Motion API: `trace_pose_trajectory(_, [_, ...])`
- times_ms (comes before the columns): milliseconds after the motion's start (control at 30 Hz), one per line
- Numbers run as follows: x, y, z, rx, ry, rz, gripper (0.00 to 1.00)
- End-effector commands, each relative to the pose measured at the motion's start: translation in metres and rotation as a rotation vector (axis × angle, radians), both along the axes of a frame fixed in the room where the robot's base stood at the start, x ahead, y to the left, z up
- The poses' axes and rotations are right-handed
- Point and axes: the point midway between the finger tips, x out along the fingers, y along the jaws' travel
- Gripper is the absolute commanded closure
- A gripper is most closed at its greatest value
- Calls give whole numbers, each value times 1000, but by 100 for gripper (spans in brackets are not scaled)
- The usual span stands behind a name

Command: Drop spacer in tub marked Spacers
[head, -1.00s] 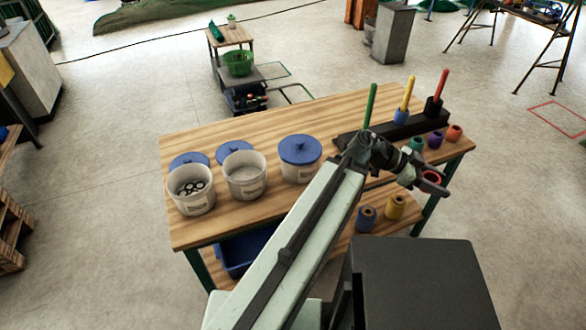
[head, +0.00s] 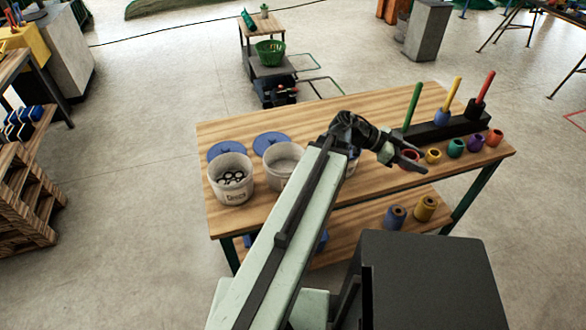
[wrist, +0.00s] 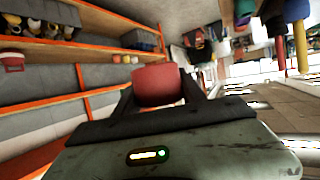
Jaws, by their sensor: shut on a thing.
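My gripper (head: 413,160) is shut on a red spacer (wrist: 157,85), which sits between the fingers in the wrist view. In the head view it is above the table's front right part. An open white tub (head: 231,190) at the table's left holds dark rings; its label seems to read "Discs". A second open white tub (head: 281,180) stands beside it, partly behind my arm, its label hidden. A third tub (head: 352,166) is almost wholly hidden by my arm. No label reading Spacers can be made out.
Blue lids (head: 271,143) lie behind the tubs on the wooden table (head: 320,118). Yellow, teal, purple and orange spacers (head: 456,148) stand in a row at right, before a dark rack (head: 445,128) with coloured pegs. More spacers (head: 396,217) stand on the lower shelf.

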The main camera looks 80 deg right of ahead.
Motion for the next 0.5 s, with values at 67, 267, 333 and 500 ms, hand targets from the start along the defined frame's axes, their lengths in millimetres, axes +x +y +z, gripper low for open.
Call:
trace_pose_trajectory(67, [44,-29,2,-1,-1,53,92])
trace_pose_trajectory(267, [169,-82,5,0,-2,185,92])
trace_pose_trajectory(333, [215,-93,7,1,0,229,92])
trace_pose_trajectory(500, [308,-104,9,-1,2,318,92])
